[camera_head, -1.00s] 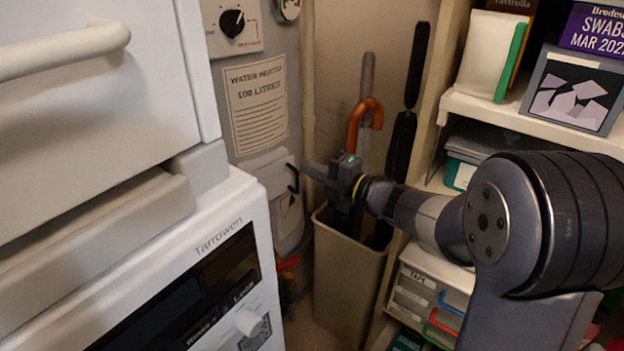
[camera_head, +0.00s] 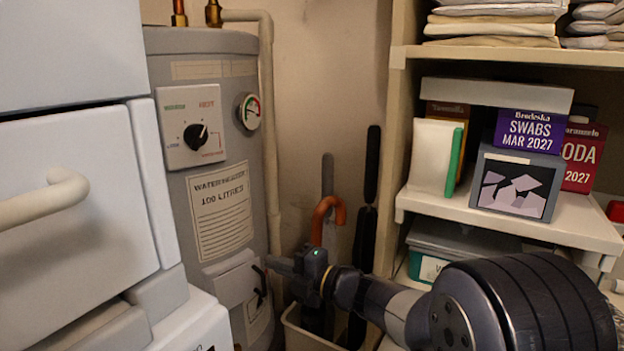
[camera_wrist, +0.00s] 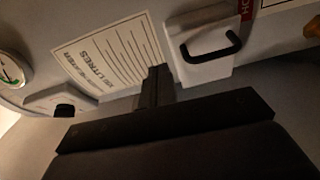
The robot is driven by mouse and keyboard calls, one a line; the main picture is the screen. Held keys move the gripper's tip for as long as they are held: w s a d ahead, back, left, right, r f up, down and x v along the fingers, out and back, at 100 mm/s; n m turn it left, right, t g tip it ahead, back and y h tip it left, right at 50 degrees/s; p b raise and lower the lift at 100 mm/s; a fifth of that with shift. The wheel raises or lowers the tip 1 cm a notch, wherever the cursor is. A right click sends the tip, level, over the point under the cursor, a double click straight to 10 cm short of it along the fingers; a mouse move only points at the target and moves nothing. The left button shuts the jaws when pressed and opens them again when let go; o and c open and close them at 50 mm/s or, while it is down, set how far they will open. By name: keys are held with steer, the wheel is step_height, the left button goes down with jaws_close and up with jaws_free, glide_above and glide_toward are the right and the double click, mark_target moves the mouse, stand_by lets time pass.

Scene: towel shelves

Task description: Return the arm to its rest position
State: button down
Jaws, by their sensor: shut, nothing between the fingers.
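My gripper (camera_head: 284,264) is at the end of my arm, low in the middle of the head view, extended toward the grey water heater (camera_head: 236,110). Its fingers are shut and empty. They point left, close to the heater's small hatch with a black handle (camera_head: 260,284); I cannot tell whether they touch. In the wrist view the shut fingers (camera_wrist: 157,85) show in front of the heater's paper label, and the hatch handle (camera_wrist: 211,48) is to their right.
A bin (camera_head: 310,338) holding an orange-handled umbrella (camera_head: 325,218) is beside and behind my gripper. Shelves with a swabs box (camera_head: 528,131) and folded towels (camera_head: 495,25) stand at the right. A white cabinet with a bar handle (camera_head: 45,198) is at the left.

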steer(key=s+f+b, duration=0.1)
steer(key=s+f, duration=0.2)
steer(key=f, duration=0.4)
steer(key=shift+d, duration=0.15)
steer(key=shift+f, duration=0.1)
